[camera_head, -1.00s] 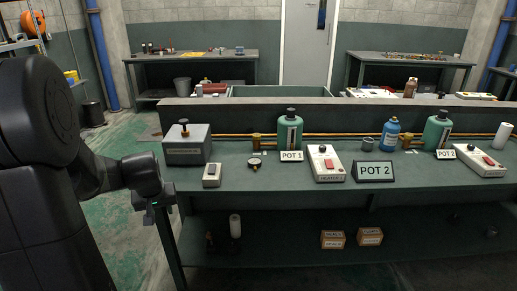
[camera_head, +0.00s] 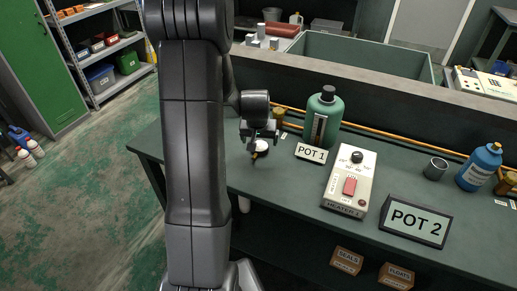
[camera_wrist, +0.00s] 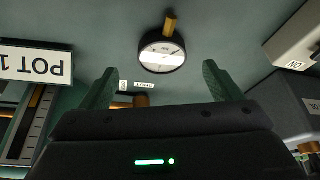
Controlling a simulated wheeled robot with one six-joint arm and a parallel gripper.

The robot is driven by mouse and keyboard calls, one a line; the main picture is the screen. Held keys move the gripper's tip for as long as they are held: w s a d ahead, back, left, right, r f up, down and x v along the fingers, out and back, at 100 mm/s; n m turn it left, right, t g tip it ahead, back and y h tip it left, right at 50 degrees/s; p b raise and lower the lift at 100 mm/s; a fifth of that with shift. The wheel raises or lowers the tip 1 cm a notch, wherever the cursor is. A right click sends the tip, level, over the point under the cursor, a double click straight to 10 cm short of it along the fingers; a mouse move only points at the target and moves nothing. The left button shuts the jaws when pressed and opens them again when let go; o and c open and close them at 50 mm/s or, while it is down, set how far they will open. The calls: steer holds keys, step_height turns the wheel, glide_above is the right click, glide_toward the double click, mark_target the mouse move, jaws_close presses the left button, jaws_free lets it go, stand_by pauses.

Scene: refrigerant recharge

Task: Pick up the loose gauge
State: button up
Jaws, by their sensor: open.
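The loose gauge is a small round dial with a white face, dark rim and brass stem. It lies on the green bench top, just beyond my open fingertips and between their lines in the wrist view (camera_wrist: 162,54). In the head view the gauge (camera_head: 262,147) shows just below my gripper (camera_head: 258,133), which partly covers it. In the wrist view my gripper (camera_wrist: 159,72) has its two green fingers spread wide, with nothing between them. The gauge's stem points away from the gripper there.
The POT 1 sign (camera_head: 311,153) and a green bottle (camera_head: 324,118) stand right of the gauge. A heater box (camera_head: 350,182) and the POT 2 sign (camera_head: 415,220) are farther right. In the wrist view a pale box (camera_wrist: 292,38) is at the right.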

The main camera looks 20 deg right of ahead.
mark_target(260, 145)
steer(key=shift+w+d+f, duration=0.15)
steer(key=shift+d, duration=0.2)
steer(key=shift+w+d+f, duration=0.1)
steer(key=shift+w+f, duration=0.05)
steer(key=shift+f, duration=0.1)
steer(key=f, duration=0.1)
steer(key=w+f+p, duration=0.1)
steer(key=shift+w+f, duration=0.25)
steer(key=shift+f, duration=0.1)
steer(key=shift+w+d+f, duration=0.15)
steer(key=shift+w+f, duration=0.05)
steer(key=shift+f, duration=0.35)
